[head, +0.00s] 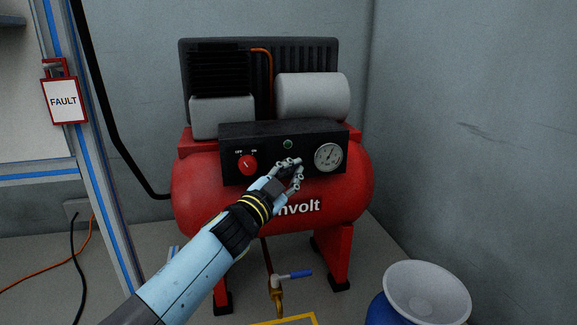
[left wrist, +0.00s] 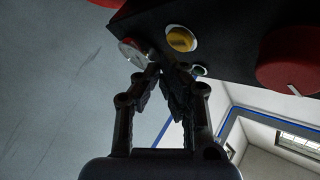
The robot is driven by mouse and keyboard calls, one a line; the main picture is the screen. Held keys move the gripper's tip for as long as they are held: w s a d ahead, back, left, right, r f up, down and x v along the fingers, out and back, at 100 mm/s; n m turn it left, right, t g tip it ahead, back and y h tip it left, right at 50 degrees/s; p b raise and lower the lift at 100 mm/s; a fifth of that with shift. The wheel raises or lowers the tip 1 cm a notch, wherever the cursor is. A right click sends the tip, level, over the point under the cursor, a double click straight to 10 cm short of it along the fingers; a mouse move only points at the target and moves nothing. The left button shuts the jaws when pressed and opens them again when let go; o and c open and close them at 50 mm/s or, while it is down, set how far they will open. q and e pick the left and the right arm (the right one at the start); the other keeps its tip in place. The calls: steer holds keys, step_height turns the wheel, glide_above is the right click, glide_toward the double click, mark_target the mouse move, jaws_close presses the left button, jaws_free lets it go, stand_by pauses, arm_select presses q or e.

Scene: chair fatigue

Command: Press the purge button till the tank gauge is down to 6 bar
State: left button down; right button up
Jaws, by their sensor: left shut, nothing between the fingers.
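The red compressor (head: 195,190) has a black control panel (head: 315,130) with a round white tank gauge (head: 327,157) at its right. The gauge needle is too small to read. A yellow round button (left wrist: 181,38) shows in the left wrist view, between the gauge (left wrist: 132,53) and the red knob. In the head view my gripper hides it; no label on it is legible. My left gripper (head: 294,164) is shut and empty in front of the panel. In the left wrist view its fingertips (left wrist: 168,68) are near the yellow button, apparently not on it. My right gripper is out of view.
A red rotary knob (head: 247,165) and a small green lamp or button (head: 288,144) sit on the panel. Below the tank is a valve with a blue handle (head: 301,274). A blue drum with a white funnel (head: 427,291) stands at front right. A red FAULT tag (head: 63,101) hangs left.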

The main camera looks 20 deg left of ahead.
arm_select(q)
steer(key=shift+s+d, duration=0.1)
steer(key=shift+s, duration=0.05)
steer(key=s+d, duration=0.1)
steer(key=s, duration=0.1)
steer(key=s+d+p, duration=0.1)
steer(key=s, duration=0.1)
steer(key=shift+d, duration=0.3)
stand_by(0.5)
